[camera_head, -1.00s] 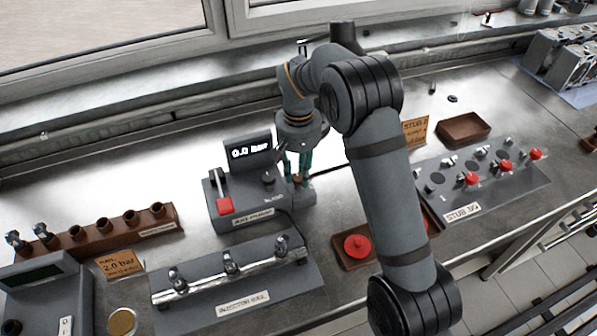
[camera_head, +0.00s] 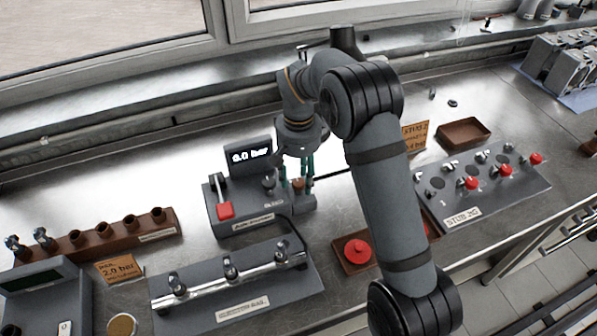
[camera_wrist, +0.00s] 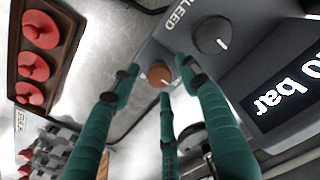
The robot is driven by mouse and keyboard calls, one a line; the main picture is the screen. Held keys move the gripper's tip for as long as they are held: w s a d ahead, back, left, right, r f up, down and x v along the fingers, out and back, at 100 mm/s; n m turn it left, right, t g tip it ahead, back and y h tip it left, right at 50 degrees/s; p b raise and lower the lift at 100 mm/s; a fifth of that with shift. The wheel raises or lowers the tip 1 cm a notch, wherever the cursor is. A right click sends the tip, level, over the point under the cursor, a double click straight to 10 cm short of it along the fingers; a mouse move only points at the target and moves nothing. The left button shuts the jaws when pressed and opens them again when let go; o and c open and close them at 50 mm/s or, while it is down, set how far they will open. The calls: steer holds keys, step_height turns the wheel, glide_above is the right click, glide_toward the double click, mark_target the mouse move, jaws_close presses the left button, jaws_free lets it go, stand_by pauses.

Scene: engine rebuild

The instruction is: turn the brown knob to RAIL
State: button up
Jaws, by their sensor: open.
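The brown knob (camera_wrist: 159,74) is small and round and sits on the edge of the grey pump unit; it also shows in the head view (camera_head: 298,184). My gripper (camera_wrist: 160,82) has green fingers with dark pads, spread open around the knob with gaps visible. In the head view my gripper (camera_head: 297,178) hangs over the right end of the unit. The knob's pointer and the RAIL mark cannot be made out. A dark grey knob (camera_wrist: 210,36) with a white line sits beside the word BLEED.
The unit's display (camera_head: 249,153) reads 0.0 bar, and a red-handled lever (camera_head: 225,210) stands at its left. The injection rail (camera_head: 235,272) lies in front. A tray with red knobs (camera_head: 357,251) is to the right, partly behind my arm.

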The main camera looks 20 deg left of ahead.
mark_target(299, 181)
step_height(299, 181, up, 12)
stand_by(0.5)
steer(key=shift+f, duration=0.1)
step_height(299, 181, down, 12)
stand_by(0.7)
steer(key=shift+r, duration=0.2)
